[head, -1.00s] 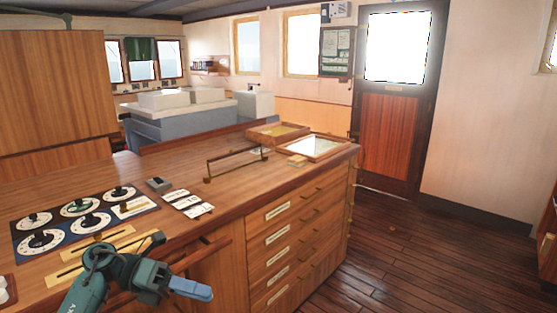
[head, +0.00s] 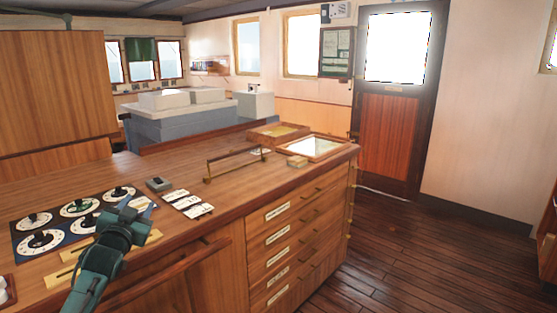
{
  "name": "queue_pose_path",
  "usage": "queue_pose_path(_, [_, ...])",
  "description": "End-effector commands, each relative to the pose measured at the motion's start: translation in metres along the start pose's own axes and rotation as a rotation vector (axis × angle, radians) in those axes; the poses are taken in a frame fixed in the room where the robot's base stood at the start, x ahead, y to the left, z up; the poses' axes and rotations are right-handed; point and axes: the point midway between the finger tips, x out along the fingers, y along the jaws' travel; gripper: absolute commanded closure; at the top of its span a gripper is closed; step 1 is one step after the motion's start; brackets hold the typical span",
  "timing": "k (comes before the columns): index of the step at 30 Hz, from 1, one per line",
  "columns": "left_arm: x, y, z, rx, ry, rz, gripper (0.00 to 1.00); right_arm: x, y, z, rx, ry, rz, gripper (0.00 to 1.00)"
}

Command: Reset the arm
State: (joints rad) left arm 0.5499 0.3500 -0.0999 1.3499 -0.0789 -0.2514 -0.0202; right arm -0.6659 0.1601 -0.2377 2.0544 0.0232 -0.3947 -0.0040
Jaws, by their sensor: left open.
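My left arm (head: 98,272) comes in from the lower left in the head view. My left gripper (head: 138,206) is above the front left part of the wooden chart counter, beside the panel of round dials (head: 78,218). Its fingers are small in the picture, point up and away from me, and are open with nothing seen between them. The gripper covers part of the dial panel and part of a brass plate (head: 143,241). My right gripper is not in view.
The wooden counter (head: 240,190) has labelled drawers (head: 280,235). White cards (head: 188,203), a small grey box (head: 158,184), a brass rail (head: 235,162) and a framed glass panel (head: 314,147) are on top. Open floor (head: 430,250) lies right, before a door (head: 388,130).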

Motion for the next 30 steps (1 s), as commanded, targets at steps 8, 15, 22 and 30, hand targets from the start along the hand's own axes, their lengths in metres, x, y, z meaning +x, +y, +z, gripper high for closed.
queue_pose_path(8, [-0.048,0.066,0.072,-0.114,-0.203,0.122,0.57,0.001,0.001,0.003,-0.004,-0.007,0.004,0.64])
queue_pose_path(15, [-0.143,0.149,0.129,-0.143,-0.296,0.26,0.57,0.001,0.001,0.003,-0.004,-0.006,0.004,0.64])
queue_pose_path(22, [-0.29,0.228,0.166,-0.232,-0.431,0.416,0.57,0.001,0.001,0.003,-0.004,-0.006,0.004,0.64])
queue_pose_path(30, [-0.414,0.263,0.161,-0.341,-0.555,0.508,0.57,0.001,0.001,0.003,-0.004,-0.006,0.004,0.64])
